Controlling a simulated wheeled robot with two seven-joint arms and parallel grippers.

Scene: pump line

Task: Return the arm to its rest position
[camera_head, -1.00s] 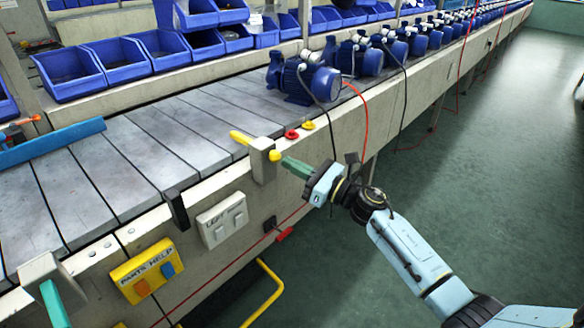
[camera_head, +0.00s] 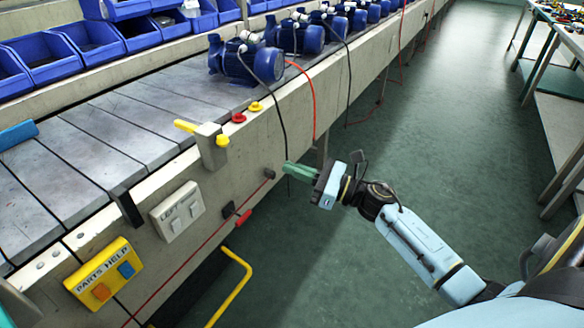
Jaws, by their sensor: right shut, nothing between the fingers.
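My right arm comes in from the lower right. Its right gripper (camera_head: 287,168) has green fingers that are shut and empty, pointing left. It hangs in front of the conveyor's side, apart from the yellow lever (camera_head: 185,126) in its beige block (camera_head: 211,150). The fingertips show close to a black knob (camera_head: 269,173) on the side wall; I cannot tell the depth between them. My left gripper is not in view.
Blue pumps (camera_head: 250,64) stand in a row on the conveyor (camera_head: 110,135), with cables hanging over its edge. A yellow PARTS HELP box (camera_head: 104,272) and a grey switch plate (camera_head: 178,211) are on its side. A bench (camera_head: 553,100) stands right. Floor between is clear.

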